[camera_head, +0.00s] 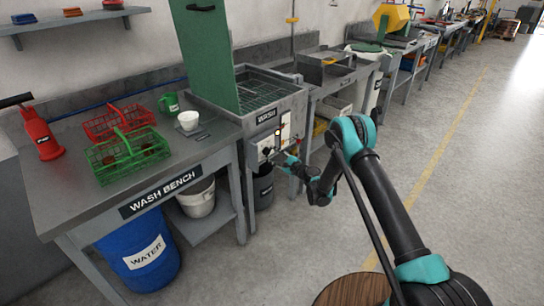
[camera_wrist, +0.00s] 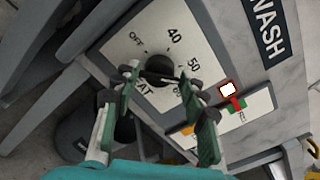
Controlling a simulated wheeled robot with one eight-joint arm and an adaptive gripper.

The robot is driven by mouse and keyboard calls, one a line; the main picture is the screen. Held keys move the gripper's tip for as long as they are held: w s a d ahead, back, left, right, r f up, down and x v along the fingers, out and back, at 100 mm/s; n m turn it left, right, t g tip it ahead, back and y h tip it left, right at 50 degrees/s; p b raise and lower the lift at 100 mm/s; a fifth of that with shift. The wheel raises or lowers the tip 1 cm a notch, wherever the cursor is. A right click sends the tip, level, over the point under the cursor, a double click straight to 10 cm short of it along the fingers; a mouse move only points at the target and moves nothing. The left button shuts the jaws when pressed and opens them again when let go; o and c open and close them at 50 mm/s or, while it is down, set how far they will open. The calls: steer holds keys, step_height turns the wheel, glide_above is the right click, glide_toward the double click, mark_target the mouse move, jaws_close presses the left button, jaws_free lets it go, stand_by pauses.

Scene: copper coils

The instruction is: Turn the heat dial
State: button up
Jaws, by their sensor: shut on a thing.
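The heat dial (camera_wrist: 160,66) is a dark round knob on a white plate (camera_wrist: 136,45) marked OFF, 40, 50 and partly hidden lettering that ends in "AT". The plate is on the front of the wash tank (camera_head: 271,122). In the wrist view my gripper (camera_wrist: 158,77) has its two green-padded fingers at either side of the knob, shut on it. The fingers hide part of the scale, and I cannot read a pointer on the knob.
The tank's green lid (camera_head: 208,55) stands open. The wash bench (camera_head: 70,200) holds red and green baskets. The floor at right is clear.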

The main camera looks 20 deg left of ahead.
steer(key=m, duration=0.4)
steer(key=shift+d, duration=0.1)
steer(key=shift+w+m, duration=0.1)
steer(key=shift+m, duration=1.8)
steer(key=o, duration=1.2)
steer(key=shift+c, duration=0.2)
steer(key=v, duration=0.7)
steer(key=shift+d, duration=0.2)
